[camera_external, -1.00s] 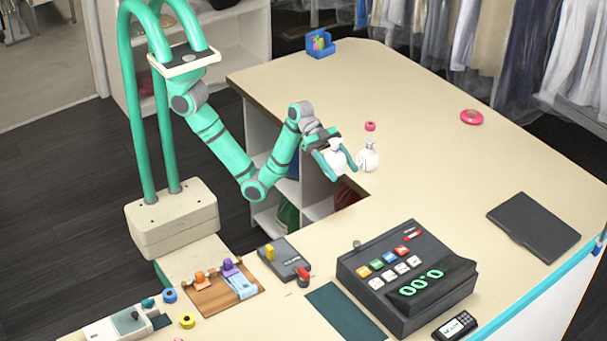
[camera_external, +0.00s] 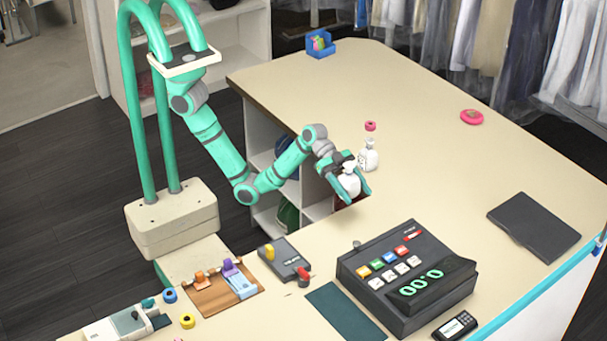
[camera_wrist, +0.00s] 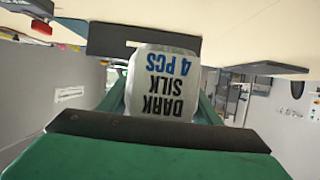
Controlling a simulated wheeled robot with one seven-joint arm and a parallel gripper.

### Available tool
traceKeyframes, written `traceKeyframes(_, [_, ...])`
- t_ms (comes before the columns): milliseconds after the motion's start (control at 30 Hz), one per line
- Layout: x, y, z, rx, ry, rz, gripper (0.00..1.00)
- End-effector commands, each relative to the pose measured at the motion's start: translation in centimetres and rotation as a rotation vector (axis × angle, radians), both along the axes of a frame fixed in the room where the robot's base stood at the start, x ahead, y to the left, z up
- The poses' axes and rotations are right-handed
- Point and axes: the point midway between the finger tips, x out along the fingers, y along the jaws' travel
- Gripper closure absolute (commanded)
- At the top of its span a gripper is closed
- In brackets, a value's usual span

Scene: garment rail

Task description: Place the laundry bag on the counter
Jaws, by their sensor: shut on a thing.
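My gripper (camera_external: 352,191) is shut on a small white laundry bag (camera_external: 349,180), with a green finger on either side of it. In the wrist view the held laundry bag (camera_wrist: 160,82) shows upside-down lettering, "DARK SILK 4 PCS". In the external view it hangs near the inner edge of the beige counter (camera_external: 420,130), and I cannot tell whether it touches the top. A second white bag (camera_external: 369,156) stands on the counter just behind and to the right of it.
A cash register (camera_external: 405,275), a dark folder (camera_external: 533,227) and a red-pink round item (camera_external: 471,117) are on the counter. A blue box (camera_external: 320,44) stands at the far corner. The counter's middle right is clear.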

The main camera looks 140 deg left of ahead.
Motion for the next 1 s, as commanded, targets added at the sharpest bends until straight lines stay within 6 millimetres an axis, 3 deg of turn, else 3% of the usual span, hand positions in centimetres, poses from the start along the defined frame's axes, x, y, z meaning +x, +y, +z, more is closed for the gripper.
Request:
traceKeyframes(167, [3.6, 1.5, -1.7, -0.002, 0.001, 0.001, 0.71])
traceKeyframes(400, [6.3, 2.7, -5.6, -0.002, 0.000, 0.001, 0.71])
traceKeyframes(733, [7.8, 3.4, -7.5, -0.001, -0.001, 0.000, 0.71])
traceKeyframes(1000, [7.8, 3.4, -10.5, 0.000, 0.000, 0.001, 0.71])
